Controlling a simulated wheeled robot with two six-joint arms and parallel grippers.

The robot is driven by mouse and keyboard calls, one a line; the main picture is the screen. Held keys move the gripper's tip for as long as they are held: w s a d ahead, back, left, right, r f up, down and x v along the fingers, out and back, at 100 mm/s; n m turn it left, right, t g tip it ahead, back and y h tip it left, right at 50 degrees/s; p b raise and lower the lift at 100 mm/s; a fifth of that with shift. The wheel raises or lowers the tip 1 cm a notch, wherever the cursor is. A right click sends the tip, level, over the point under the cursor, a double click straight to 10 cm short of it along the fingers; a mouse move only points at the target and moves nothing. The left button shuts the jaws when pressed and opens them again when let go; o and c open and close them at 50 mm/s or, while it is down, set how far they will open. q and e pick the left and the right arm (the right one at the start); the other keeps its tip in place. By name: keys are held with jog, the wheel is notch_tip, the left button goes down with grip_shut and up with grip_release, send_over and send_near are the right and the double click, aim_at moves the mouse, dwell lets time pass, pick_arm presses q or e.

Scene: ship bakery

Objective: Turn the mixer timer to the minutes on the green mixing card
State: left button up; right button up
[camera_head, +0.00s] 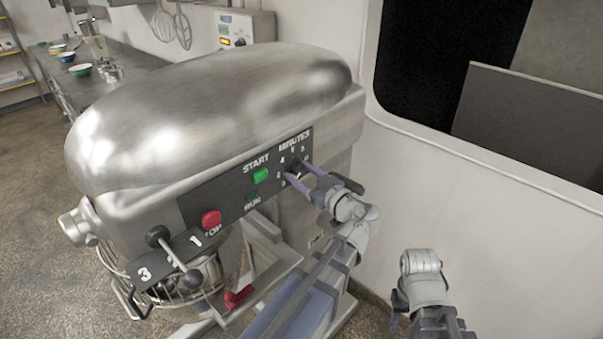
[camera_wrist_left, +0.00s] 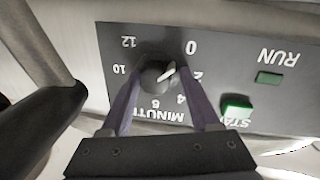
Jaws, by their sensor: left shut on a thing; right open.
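The mixer timer is a round dark knob (camera_wrist_left: 154,76) with a white pointer, on the black control panel (camera_head: 225,195). In the left wrist view the dial numbers are upside down, and the pointer lies between 0 and 2. My left gripper (camera_head: 300,172) is at the MINUTES dial, its two purple fingers on either side of the knob, shut on it; the fingers also show in the left wrist view (camera_wrist_left: 160,92). My right gripper (camera_head: 397,322) is open and empty, low beside the mixer. I see no green mixing card in either view.
The green START button (camera_head: 260,176), red STOP button (camera_head: 211,219) and speed lever (camera_head: 172,247) are left of the dial. The wire-guarded bowl (camera_head: 205,275) is below. A wall (camera_head: 480,200) stands on the right. A counter with bowls (camera_head: 80,69) is at back left.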

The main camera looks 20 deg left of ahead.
pick_arm(q)
jog(key=shift+w+d+r+m, duration=0.1)
jog(key=shift+w+d+m, duration=0.05)
jog(key=shift+w+m, duration=0.15)
jog(key=m+p, duration=0.1)
jog(key=m, duration=0.1)
jog(key=shift+r+m, duration=0.1)
jog(key=shift+m, duration=0.3)
jog(key=m+p, duration=0.1)
jog(key=m, duration=0.4)
jog(key=shift+g+h, duration=0.3)
jog(key=shift+h, duration=0.1)
jog(key=m, duration=0.4)
jog(key=shift+g+p, duration=0.4)
jog(key=shift+s+m+g, duration=0.1)
jog(key=shift+m+g, duration=0.3)
jog(key=shift+m, duration=1.6)
